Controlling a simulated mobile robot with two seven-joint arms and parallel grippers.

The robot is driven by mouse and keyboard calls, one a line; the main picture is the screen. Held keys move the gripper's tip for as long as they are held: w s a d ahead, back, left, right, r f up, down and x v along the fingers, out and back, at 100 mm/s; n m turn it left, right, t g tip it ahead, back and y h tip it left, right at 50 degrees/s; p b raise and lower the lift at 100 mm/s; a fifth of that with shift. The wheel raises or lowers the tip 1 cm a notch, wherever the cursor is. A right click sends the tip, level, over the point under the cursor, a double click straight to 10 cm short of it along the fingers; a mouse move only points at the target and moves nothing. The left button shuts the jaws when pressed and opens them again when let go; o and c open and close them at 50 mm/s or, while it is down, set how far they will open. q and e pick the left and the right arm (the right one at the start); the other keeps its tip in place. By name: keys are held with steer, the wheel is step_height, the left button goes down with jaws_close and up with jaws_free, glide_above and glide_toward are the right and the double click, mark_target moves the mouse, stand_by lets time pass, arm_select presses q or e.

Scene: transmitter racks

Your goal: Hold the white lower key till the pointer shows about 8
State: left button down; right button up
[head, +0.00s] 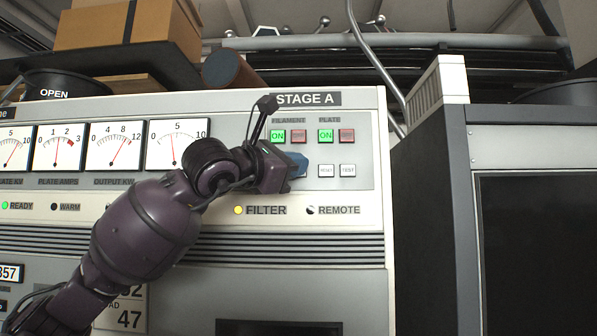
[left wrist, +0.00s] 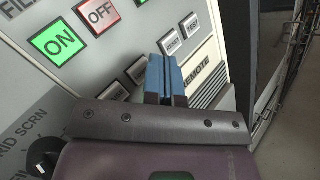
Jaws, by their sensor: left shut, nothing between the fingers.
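The STAGE A panel (head: 355,185) fills the middle of the head view. My left gripper (head: 299,165) is shut and empty in front of its key area. I cannot tell whether the fingertips touch the panel. The right meter (head: 177,143), scaled 0 to 10, has its pointer near 5; its label is hidden by my arm.
Green ON and red OFF keys (left wrist: 100,15) sit above. Two more white keys (head: 326,170) (head: 348,170) are right of the fingers. Other meters (head: 114,146) line the left. A lit yellow FILTER lamp (head: 238,210) is below. A dark cabinet (head: 430,210) stands at right.

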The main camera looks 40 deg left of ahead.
arm_select(q)
steer(key=shift+w+a, duration=0.2)
steer(key=shift+w, duration=0.15)
arm_select(e)
steer(key=shift+s+f, duration=0.5)
steer(key=shift+w+r, duration=0.1)
steer(key=shift+w, duration=0.05)
arm_select(q)
steer(key=shift+w, duration=0.1)
arm_select(e)
steer(key=shift+w+r, duration=0.15)
steer(key=shift+w, duration=0.15)
arm_select(q)
steer(key=shift+a, duration=0.1)
steer(key=shift+w, duration=0.15)
arm_select(e)
steer(key=shift+s, duration=0.1)
arm_select(q)
steer(key=shift+a, duration=0.1)
arm_select(e)
steer(key=shift+s+f, duration=0.25)
steer(key=shift+s, duration=0.1)
steer(key=shift+w+r, duration=0.2)
steer(key=shift+w, duration=0.3)
steer(key=shift+s+f, duration=0.1)
steer(key=shift+s, duration=0.1)
